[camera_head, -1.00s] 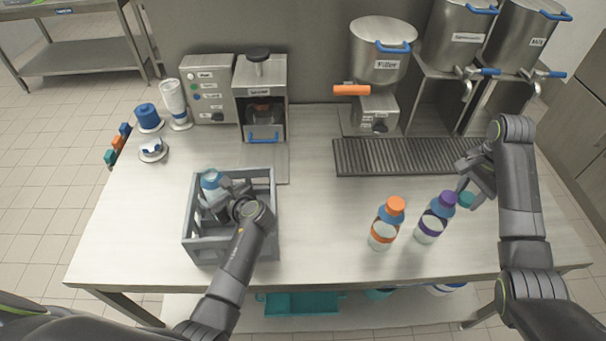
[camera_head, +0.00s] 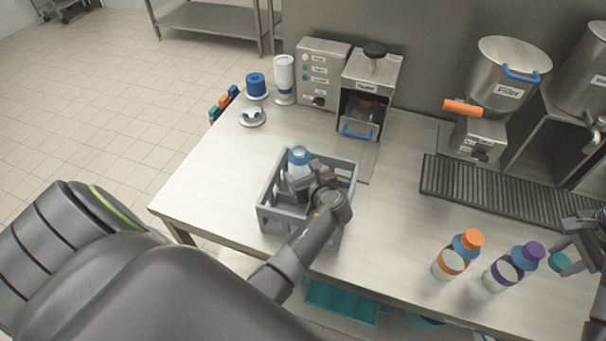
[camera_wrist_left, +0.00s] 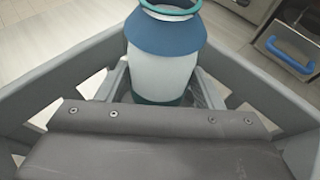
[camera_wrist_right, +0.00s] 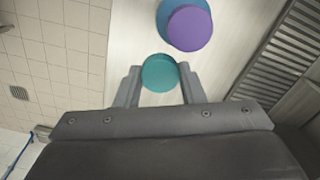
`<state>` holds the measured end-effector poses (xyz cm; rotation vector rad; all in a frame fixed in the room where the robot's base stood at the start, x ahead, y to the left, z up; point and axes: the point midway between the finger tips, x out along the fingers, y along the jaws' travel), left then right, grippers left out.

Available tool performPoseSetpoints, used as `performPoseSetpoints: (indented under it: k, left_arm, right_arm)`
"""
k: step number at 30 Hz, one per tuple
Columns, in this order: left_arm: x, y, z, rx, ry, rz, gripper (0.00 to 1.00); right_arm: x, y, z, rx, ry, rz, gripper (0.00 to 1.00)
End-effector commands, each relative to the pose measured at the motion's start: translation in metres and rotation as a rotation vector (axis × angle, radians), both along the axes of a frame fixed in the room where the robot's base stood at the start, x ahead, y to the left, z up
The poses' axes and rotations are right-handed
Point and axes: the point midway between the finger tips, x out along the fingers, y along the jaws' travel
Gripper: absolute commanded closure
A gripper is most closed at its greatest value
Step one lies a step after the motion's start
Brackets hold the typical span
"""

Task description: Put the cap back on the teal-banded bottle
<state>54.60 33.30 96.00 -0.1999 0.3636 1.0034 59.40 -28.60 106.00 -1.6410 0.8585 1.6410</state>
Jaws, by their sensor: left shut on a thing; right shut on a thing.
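The teal-banded bottle (camera_wrist_left: 165,70) stands upright in the grey crate (camera_wrist_left: 60,70) with its mouth open and no cap on it. In the head view the bottle (camera_head: 299,158) shows its blue shoulder above the crate (camera_head: 268,222). My left gripper (camera_head: 305,184) is shut on the bottle inside the crate; its fingers are partly hidden. My right gripper (camera_wrist_right: 160,80) is shut on the teal cap (camera_wrist_right: 158,73). In the head view the teal cap (camera_head: 559,262) is held above the right part of the table, beside the purple-capped bottle (camera_head: 514,266).
An orange-capped bottle (camera_head: 458,254) stands left of the purple-capped one. A grey drain grate (camera_head: 500,196) lies behind them, below the filler (camera_head: 508,75). The capping machine (camera_head: 368,95) stands behind the crate. The table between crate and orange-capped bottle is clear.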

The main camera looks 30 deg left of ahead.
Motion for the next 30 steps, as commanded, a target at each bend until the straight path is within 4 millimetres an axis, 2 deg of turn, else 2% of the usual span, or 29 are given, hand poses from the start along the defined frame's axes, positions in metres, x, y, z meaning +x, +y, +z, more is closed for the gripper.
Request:
performPoseSetpoints:
  k: [12, 18, 23, 30]
  left_arm:
    - [0.002, 0.000, 0.067, 0.003, -0.012, -0.001, 0.86]
    - [0.001, 0.000, 0.092, 0.004, -0.009, 0.000, 0.86]
    - [0.001, 0.000, 0.099, 0.005, -0.007, -0.002, 0.86]
    - [0.001, 0.000, 0.100, 0.005, -0.006, -0.001, 0.86]
  right_arm:
    - [0.000, 0.000, -0.004, 0.000, 0.000, 0.000, 0.85]
    - [0.000, 0.000, -0.007, 0.000, 0.000, 0.000, 0.85]
    - [0.000, 0.000, -0.007, 0.000, 0.000, 0.000, 0.85]
    - [0.000, 0.000, -0.007, 0.000, 0.000, 0.000, 0.85]
